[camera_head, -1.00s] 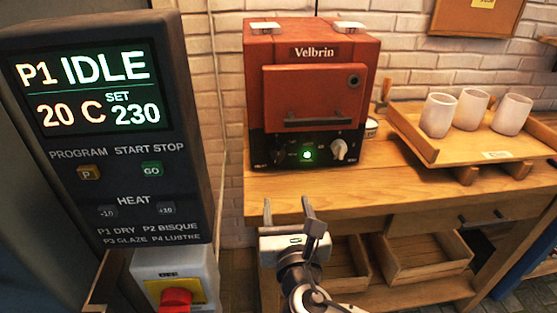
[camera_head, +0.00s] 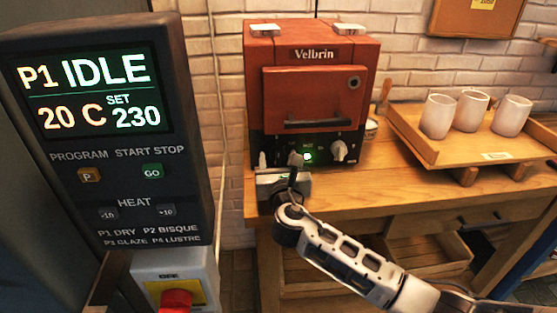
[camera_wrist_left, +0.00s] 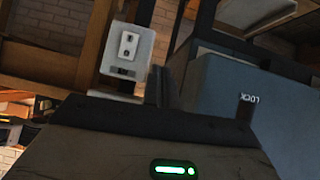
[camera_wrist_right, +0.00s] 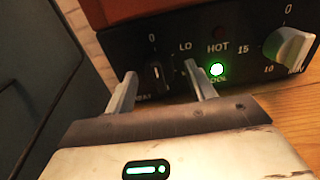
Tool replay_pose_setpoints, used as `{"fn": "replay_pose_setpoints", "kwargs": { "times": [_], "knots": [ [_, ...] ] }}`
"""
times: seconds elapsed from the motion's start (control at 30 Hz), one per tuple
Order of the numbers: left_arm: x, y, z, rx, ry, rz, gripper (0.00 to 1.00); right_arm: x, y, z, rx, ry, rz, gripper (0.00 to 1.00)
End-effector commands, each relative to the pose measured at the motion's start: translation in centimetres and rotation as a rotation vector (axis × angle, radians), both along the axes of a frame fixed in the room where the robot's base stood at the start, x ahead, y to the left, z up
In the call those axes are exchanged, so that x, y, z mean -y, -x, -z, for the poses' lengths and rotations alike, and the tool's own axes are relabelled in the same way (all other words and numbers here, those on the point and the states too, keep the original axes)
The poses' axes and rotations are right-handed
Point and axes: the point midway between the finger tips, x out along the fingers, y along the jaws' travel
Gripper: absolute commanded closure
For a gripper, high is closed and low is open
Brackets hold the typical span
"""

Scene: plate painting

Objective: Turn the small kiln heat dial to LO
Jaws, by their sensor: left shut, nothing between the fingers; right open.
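The small kiln (camera_head: 315,95) is a red box marked Velbrin on the bench, with a black control panel along its bottom. Its heat dial (camera_wrist_right: 155,78) is a black knob at the panel's left; its pale mark points up, near the 0. The LO label (camera_wrist_right: 185,46) is up and right of it. My right gripper (camera_wrist_right: 160,72) is open, one finger on each side of the dial; I cannot tell whether they touch it. In the head view my right gripper (camera_head: 278,165) is at the panel's lower left. My left gripper (camera_wrist_left: 159,86) is shut and empty.
A timer knob (camera_wrist_right: 288,47) and a lit green lamp (camera_wrist_right: 217,69) sit right of the dial. A wooden tray (camera_head: 430,150) with white cups stands on the bench to the right. A big controller (camera_head: 190,130) reading IDLE and a red button (camera_head: 176,300) are at left.

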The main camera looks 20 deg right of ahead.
Motion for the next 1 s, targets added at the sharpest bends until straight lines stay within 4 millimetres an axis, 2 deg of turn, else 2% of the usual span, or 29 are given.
{"fn": "replay_pose_setpoints", "kwargs": {
  "times": [0.3, 0.47, 0.77, 1.0],
  "knots": [
    [0.00, -0.03, -0.02, 0.001, 0.001, -0.001, 1.00, 0.04, -0.24, 0.03, -0.001, 0.000, -0.001, 0.45],
    [0.00, -0.04, -0.03, 0.001, 0.001, -0.001, 1.00, 0.02, -0.22, 0.04, -0.001, 0.000, -0.001, 0.89],
    [0.00, -0.06, -0.03, 0.001, 0.002, -0.001, 1.00, 0.01, -0.20, 0.07, 0.003, -0.019, -0.001, 0.89],
    [0.09, -0.11, 0.05, 0.003, 0.007, -0.005, 1.00, -0.06, -0.20, 0.10, 0.029, -0.125, -0.001, 0.89]
  ]
}}
